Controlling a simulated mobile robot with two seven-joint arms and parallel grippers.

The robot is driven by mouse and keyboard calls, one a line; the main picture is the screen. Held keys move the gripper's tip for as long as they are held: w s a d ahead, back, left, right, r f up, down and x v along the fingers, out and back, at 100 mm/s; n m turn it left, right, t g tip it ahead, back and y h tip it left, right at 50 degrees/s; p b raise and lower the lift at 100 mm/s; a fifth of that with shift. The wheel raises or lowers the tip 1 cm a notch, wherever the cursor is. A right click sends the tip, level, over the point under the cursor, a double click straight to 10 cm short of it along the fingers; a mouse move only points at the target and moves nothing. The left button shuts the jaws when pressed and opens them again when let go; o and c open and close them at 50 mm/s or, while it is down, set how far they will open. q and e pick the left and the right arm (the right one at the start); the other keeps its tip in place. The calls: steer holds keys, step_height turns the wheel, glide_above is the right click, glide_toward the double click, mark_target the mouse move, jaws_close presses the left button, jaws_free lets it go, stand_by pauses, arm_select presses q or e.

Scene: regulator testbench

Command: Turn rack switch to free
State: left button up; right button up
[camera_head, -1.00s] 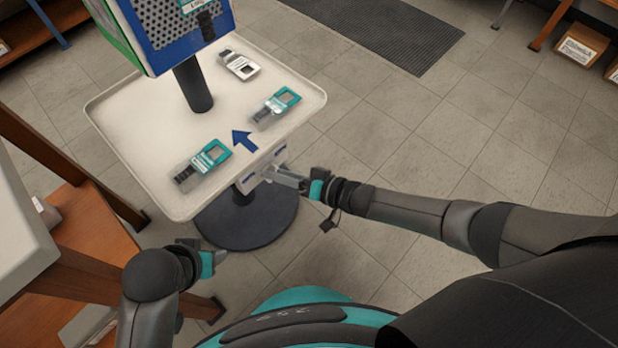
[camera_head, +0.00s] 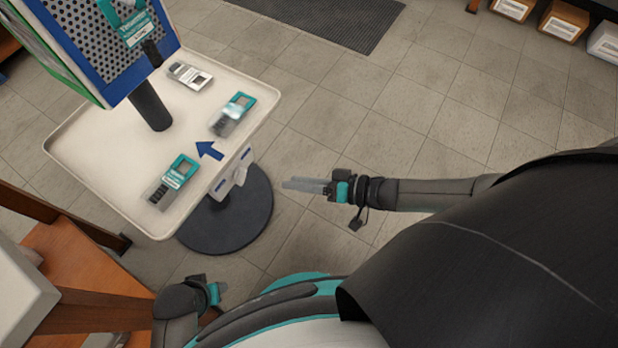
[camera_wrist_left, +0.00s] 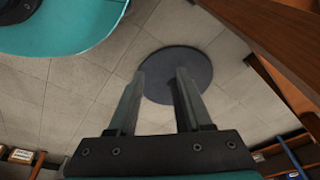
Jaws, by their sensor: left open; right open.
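The rack switch (camera_head: 239,177) is a small white knob on a white panel at the tray's front edge, between two blue labels. Which label it points to is too small to tell. My right gripper (camera_head: 284,184) is to the right of the switch, apart from it, with empty jaws. My left gripper (camera_head: 216,290) is low in the head view, near my base and well below the tray. In the left wrist view the left gripper (camera_wrist_left: 161,76) is open and empty above the floor and the stand's round base (camera_wrist_left: 190,80).
The white tray (camera_head: 85,165) holds two teal handheld devices (camera_head: 173,180) (camera_head: 234,113) and a grey one (camera_head: 189,75). A blue arrow (camera_head: 209,150) marks it. A perforated panel (camera_head: 140,45) stands on a post. A wooden table (camera_head: 60,260) is at left.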

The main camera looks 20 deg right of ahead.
arm_select(q)
steer(key=shift+s+a+f, duration=0.2)
steer(key=shift+a+f, duration=0.05)
steer(key=shift+f, duration=0.5)
arm_select(e)
steer(key=shift+v, duration=1.25)
steer(key=s+d+f+h+p, duration=0.2)
steer(key=d+f+h+p, duration=0.3)
steer(key=d+f+h, duration=0.4)
arm_select(q)
steer(key=s+a+f+p, duration=0.2)
steer(key=s+a+f, duration=0.4)
steer(key=s, duration=0.4)
steer(key=shift+a+y, duration=0.4)
steer(key=shift+a, duration=0.05)
arm_select(e)
steer(key=s+f+g+h, duration=0.1)
steer(key=s+f+g, duration=0.2)
steer(key=s, duration=0.7)
steer(key=s+d+f+n+g+h, duration=0.1)
steer(key=s+f+g, duration=0.3)
steer(key=s, duration=0.6)
steer(key=shift+d+f+n+h, duration=0.3)
steer(key=shift+f+h, duration=0.05)
steer(key=shift+h, duration=0.35)
arm_select(q)
steer(key=shift+o, duration=0.4)
